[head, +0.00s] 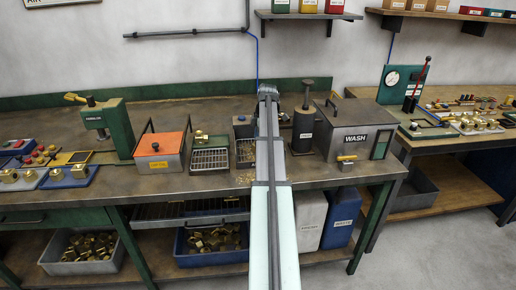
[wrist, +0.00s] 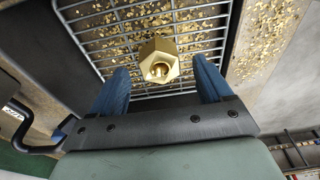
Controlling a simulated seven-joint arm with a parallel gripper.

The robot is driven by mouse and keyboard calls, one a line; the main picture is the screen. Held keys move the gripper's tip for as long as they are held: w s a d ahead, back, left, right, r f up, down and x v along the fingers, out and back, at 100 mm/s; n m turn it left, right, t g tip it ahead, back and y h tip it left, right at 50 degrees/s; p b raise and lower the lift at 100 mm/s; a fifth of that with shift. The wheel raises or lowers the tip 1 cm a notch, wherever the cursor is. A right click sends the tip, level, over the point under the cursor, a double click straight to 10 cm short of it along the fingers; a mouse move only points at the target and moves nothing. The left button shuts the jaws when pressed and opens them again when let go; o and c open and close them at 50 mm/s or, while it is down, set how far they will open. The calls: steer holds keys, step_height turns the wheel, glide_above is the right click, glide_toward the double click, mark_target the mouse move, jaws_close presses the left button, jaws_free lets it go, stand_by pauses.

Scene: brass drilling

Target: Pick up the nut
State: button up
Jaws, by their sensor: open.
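The brass nut (wrist: 158,60) shows in the wrist view as a hexagonal piece with a hole facing the camera. It appears at or over a wire rack (wrist: 96,38), between the two blue fingers of my gripper (wrist: 160,74). The fingers are open, with a gap visible on each side of the nut. I cannot tell how far the nut is from them in depth. In the head view my arm runs up the middle of the bench, and I cannot make out the gripper's fingers or this nut with certainty.
Brass chips lie under and beside the rack. In the head view, an orange-lidded box (head: 160,146), a wire rack (head: 210,159), a dark cylinder (head: 303,130) and the WASH box (head: 345,138) crowd the bench. Bins of brass parts (head: 82,268) sit below.

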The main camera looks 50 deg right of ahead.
step_height(320, 180, down, 2)
steer(key=shift+w+a+f, duration=0.1)
steer(key=shift+c, duration=0.2)
jaws_close()
stand_by(0.6)
